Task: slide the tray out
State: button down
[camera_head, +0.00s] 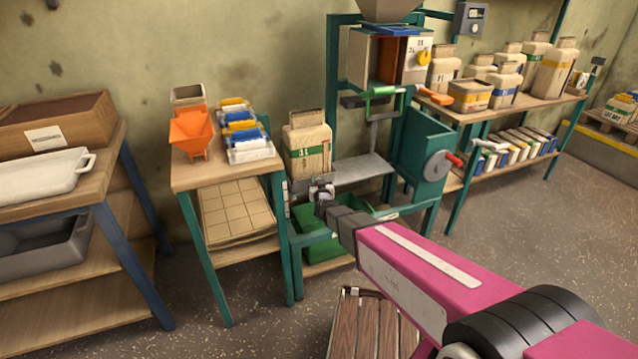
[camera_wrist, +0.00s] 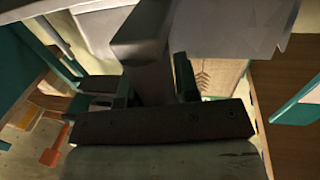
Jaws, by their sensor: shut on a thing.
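A green tray (camera_head: 318,222) sits low in the teal machine frame, under a grey metal shelf (camera_head: 362,170). My gripper (camera_head: 321,190) is at the tray's upper edge, just below a beige sack (camera_head: 308,148). It is shut, apparently on the tray; my own wrist hides part of the contact. In the wrist view a dark upright piece (camera_wrist: 142,60) stands in the middle, with pale grey metal (camera_wrist: 235,25) behind it. The wrist view does not show clearly where the jaws grip.
A teal side box with a red-handled crank (camera_head: 438,165) stands right of the tray. A slatted wooden stool (camera_head: 365,328) stands on the floor in front. Open floor lies at right.

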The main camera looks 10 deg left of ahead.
jog(key=shift+s+a, duration=0.15)
jog(key=shift+a, duration=0.05)
jog(key=c, duration=0.8)
grip_release()
jog(key=shift+a, duration=0.1)
jog(key=shift+c, duration=0.2)
jog(key=shift+s+d, duration=0.3)
jog(key=shift+s, duration=0.15)
jog(key=v, duration=1)
jog(key=shift+w, duration=0.1)
